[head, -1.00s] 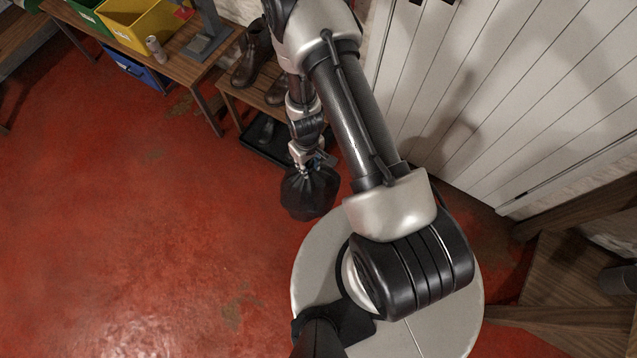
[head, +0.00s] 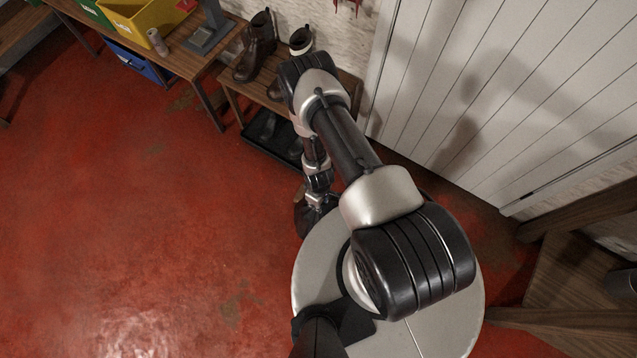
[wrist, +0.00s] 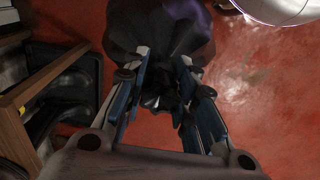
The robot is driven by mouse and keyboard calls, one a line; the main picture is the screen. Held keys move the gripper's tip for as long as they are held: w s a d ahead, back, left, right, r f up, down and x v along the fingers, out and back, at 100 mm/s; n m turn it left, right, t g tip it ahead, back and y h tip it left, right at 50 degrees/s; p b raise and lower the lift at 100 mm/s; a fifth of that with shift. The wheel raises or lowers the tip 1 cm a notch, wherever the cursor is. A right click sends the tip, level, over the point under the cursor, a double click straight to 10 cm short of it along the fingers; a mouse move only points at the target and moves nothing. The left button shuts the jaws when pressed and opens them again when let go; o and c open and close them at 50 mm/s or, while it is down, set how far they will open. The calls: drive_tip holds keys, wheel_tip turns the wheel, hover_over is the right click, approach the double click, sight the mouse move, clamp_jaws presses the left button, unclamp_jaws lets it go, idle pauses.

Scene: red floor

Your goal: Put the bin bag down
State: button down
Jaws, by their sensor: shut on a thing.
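The bin bag (head: 308,218) is black, with its lower part partly hidden behind my round base in the head view. It fills the top middle of the wrist view (wrist: 150,28), its gathered neck between the fingers. My gripper (head: 318,200) is shut on that neck, pointing down with the bag below it. In the wrist view the two blue-edged fingers (wrist: 163,98) stand either side of the neck. Red floor (head: 150,220) lies around the bag. I cannot tell whether the bag touches the floor.
A wooden shoe bench (head: 236,98) with brown boots (head: 257,52) stands behind, a black boot tray (head: 268,138) below it. A white panelled door (head: 500,90) is at the right. A table with a yellow bin (head: 150,22) is at the back left. The left floor is clear.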

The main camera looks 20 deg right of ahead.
wheel_tip(320, 180, down, 16)
drive_tip(key=b, duration=0.6)
drive_tip(key=shift+f+b, duration=0.25)
drive_tip(key=shift+b, duration=0.05)
drive_tip(key=c, duration=1.3)
unclamp_jaws()
drive_tip(key=shift+r, duration=0.15)
